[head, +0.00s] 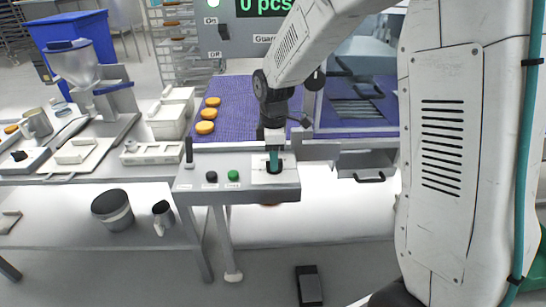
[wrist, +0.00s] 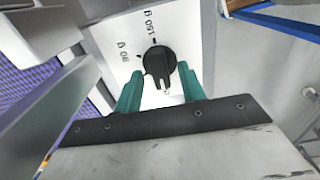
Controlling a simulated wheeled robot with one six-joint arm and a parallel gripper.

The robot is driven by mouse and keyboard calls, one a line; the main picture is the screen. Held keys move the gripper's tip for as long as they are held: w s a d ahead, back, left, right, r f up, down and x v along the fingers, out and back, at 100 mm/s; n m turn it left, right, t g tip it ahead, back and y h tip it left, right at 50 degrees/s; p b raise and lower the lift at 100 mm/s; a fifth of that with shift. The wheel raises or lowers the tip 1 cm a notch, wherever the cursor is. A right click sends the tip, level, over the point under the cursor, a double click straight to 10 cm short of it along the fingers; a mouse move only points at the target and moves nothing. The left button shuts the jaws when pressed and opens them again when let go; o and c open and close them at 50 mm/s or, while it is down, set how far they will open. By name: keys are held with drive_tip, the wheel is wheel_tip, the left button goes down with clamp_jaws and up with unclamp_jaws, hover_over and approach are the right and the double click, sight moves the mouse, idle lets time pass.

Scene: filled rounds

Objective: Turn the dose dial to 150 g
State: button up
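The dose dial (wrist: 158,62) is a round black knob on a pale panel plate (wrist: 185,30). In the wrist view, labels reading 90 g (wrist: 123,52) and 150 g (wrist: 150,24) stand upside down by its left and far sides. The dial's grip bar has a light tip pointing down in the picture, towards my gripper, away from both labels. My gripper (wrist: 160,70) is open, its teal fingers on either side of the dial with small visible gaps. In the head view my gripper (head: 273,160) points down at the plate on the control box; the dial is mostly hidden there.
A black button (head: 211,177) and a green button (head: 233,175) sit left of the plate on the control box (head: 240,195). A purple belt (head: 240,95) with several orange rounds lies behind. A display (head: 264,5) reads 0 pcs.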

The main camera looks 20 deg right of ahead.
drive_tip(key=shift+f, duration=0.15)
clamp_jaws()
